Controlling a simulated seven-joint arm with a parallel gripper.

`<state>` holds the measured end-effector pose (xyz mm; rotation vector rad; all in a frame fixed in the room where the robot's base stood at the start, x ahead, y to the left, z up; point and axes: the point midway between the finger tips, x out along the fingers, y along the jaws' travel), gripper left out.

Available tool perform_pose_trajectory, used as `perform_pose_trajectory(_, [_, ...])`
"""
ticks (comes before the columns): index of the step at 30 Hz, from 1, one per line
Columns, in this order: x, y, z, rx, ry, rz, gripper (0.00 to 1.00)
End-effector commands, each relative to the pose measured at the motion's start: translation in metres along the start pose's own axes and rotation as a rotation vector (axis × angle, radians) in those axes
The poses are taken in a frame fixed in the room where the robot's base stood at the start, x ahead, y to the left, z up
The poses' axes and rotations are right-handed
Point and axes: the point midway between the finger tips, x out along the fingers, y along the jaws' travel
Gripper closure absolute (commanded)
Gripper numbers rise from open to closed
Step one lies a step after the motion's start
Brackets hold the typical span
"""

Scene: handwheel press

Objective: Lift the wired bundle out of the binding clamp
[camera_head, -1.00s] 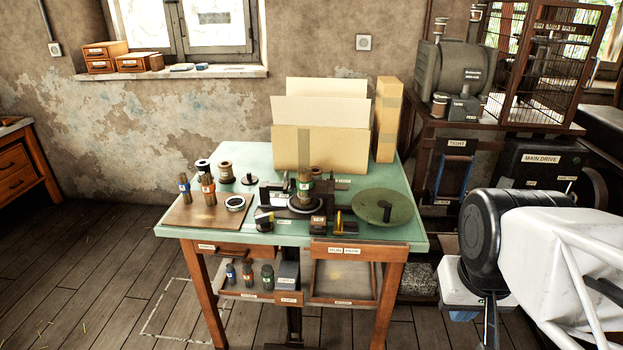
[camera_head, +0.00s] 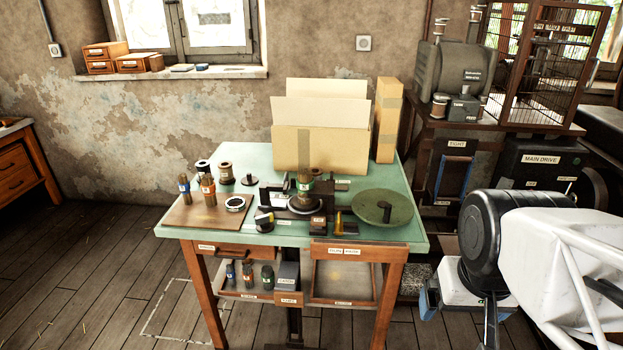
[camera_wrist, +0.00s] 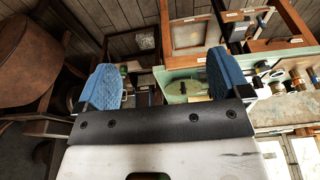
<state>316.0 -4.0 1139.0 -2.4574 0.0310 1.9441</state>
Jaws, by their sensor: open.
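The wired bundle (camera_head: 304,187), a dark upright cylinder with a greenish band, stands in the binding clamp (camera_head: 274,200) at the middle of the green-topped table. The clamp is a dark fixture with a pale ring around the bundle's foot. My gripper (camera_head: 428,300) is low at the right of the head view, beyond the table's right edge and well apart from the bundle. In the wrist view my gripper (camera_wrist: 163,70) shows two blue fingers spread wide with nothing held between them. I cannot clearly make out the bundle in the wrist view.
A green round disc (camera_head: 385,206) lies right of the clamp. Two upright bundles stand on a brown board (camera_head: 196,217) at the left. Spools stand behind them. A cardboard file box (camera_head: 318,150) stands behind the clamp. More bundles sit on the shelf (camera_head: 248,295) below.

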Motion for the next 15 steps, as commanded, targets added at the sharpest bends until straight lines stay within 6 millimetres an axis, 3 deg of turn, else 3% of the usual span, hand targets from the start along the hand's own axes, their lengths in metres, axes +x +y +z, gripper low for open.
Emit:
perform_pose_trajectory(8, [0.001,0.001,-0.014,-0.062,-0.013,0.030,0.05])
perform_pose_trajectory(15, [0.004,0.003,-0.055,-0.246,-0.050,0.120,0.05])
